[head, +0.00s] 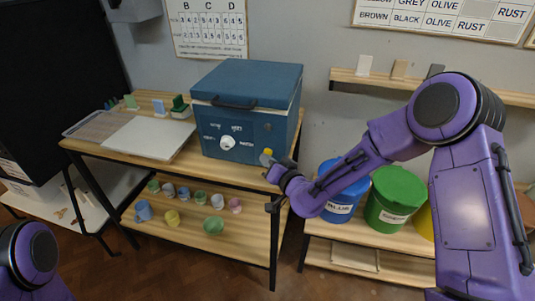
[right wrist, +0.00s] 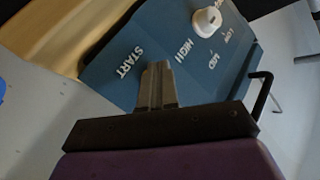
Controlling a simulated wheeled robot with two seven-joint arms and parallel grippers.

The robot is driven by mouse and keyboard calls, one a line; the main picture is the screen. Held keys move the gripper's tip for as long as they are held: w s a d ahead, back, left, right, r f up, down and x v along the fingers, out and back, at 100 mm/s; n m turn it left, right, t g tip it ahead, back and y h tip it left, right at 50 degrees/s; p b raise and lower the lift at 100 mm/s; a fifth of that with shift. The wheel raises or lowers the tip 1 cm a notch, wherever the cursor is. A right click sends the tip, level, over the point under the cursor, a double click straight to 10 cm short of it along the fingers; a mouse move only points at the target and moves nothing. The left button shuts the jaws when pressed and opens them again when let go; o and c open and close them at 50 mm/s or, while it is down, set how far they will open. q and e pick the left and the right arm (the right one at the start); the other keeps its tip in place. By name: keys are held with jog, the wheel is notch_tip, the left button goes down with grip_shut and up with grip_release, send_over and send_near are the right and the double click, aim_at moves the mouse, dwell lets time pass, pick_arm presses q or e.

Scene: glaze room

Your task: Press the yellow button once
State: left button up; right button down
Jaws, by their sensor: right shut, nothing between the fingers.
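The blue kiln box (head: 222,115) stands on the wooden table, with a white dial (head: 227,143) on its front; the dial also shows in the right wrist view (right wrist: 207,21). The yellow button (head: 267,152) shows partly at the lower right of the kiln's front, just beyond my right gripper (head: 270,161). My right gripper is shut and empty, its fingertips (right wrist: 157,66) at the kiln's front beside the word START. In the right wrist view the fingers hide the button. I cannot tell whether they touch it. My left gripper is out of view; only part of my left arm shows.
Several small cups stand on the lower shelf (head: 190,225). Blue (head: 343,190) and green (head: 396,197) tubs stand right, close to my right arm. A wall shelf (head: 400,83) is above them.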

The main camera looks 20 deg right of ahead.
jog(key=shift+w+d, duration=0.15)
jog(key=shift+w, duration=0.1)
dwell(0.5)
jog(key=shift+s+a, duration=0.5)
jog(key=shift+s, duration=0.25)
jog(key=shift+s+a, duration=0.7)
jog(key=shift+s, duration=0.35)
jog(key=shift+s+a, duration=0.7)
jog(key=shift+s, duration=0.3)
